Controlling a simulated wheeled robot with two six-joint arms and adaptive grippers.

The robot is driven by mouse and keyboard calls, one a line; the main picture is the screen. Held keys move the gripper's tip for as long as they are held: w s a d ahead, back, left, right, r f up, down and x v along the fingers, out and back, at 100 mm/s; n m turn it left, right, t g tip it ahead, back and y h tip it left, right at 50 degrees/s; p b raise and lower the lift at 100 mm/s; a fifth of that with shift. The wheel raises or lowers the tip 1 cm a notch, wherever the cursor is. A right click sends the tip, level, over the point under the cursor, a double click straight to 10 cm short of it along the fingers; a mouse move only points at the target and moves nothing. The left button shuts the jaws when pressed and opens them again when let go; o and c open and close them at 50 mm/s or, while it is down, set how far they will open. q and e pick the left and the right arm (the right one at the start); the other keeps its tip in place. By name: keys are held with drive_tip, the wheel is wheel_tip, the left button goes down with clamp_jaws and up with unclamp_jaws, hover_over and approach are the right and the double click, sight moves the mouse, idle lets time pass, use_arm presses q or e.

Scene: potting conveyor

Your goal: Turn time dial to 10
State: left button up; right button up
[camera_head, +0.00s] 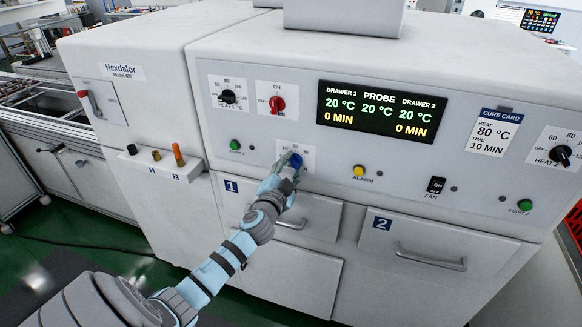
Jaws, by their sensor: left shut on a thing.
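The gripper and the knob hide much of the scale, so I cannot read where the dial points. The display (375,110) shows 20 °C and 0 MIN for both drawers. The cure card (495,132) reads heat 80 °C, time 10 min. My right gripper is not in view.
The red knob (277,104) and black heat 1 dial (228,96) sit above left. A green start button (235,144) is left of my gripper, a yellow alarm button (358,171) right. Drawer handles (432,260) stick out below. The heat 2 dial (560,154) is far right.

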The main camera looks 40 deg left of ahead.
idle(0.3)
use_arm(q)
drive_tip(key=o, duration=1.2)
drive_tip(key=shift+c, duration=0.2)
drive_tip(key=v, duration=1.2)
drive_tip(key=shift+w, duration=0.1)
drive_tip(key=shift+m, duration=0.3)
